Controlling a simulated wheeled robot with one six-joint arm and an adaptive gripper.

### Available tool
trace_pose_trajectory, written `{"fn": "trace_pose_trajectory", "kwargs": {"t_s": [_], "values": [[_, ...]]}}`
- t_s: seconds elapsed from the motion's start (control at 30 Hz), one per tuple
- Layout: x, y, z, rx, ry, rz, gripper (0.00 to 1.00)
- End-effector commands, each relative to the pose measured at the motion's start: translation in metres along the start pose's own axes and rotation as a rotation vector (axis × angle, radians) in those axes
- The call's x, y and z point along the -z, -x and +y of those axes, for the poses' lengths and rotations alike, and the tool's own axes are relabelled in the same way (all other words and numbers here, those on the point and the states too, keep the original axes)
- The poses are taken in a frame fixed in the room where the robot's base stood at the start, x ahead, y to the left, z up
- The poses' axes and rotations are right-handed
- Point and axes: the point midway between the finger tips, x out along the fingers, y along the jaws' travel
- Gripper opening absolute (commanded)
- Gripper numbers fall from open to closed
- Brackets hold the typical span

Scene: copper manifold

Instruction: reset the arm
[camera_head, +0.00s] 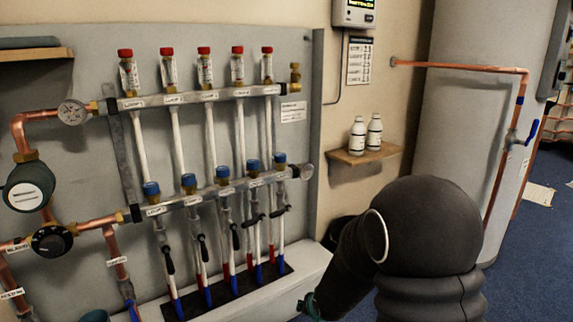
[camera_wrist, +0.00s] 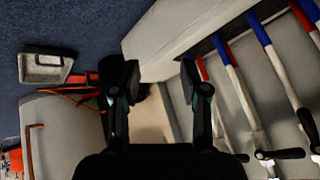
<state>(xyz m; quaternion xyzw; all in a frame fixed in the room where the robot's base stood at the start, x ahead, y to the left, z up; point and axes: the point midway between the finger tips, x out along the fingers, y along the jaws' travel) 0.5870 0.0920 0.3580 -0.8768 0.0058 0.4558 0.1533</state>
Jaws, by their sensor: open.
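My gripper shows in the wrist view (camera_wrist: 160,80) with its two dark fingers spread apart and nothing between them. Its fingertips are over the floor and the pale ledge below the manifold. In the head view my dark arm fills the lower right and hides most of the gripper. The copper manifold has an upper bar (camera_head: 190,96) with several red-capped flow meters and a lower bar (camera_head: 215,192) with several blue caps.
A small wooden shelf (camera_head: 366,153) holds two white bottles (camera_head: 357,136). A large grey cylinder (camera_head: 462,115) with a copper pipe stands at right. Pipes with red and blue ends (camera_wrist: 232,68) run at the right of the wrist view.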

Motion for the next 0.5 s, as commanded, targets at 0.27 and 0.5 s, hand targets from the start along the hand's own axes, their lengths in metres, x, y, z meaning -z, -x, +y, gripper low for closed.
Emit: {"fn": "trace_pose_trajectory", "kwargs": {"t_s": [0.27, 0.5], "values": [[-0.021, 0.119, 0.037, -0.164, 0.209, -0.235, 0.45], [-0.042, 0.22, 0.051, -0.194, 0.306, -0.38, 0.45]]}}
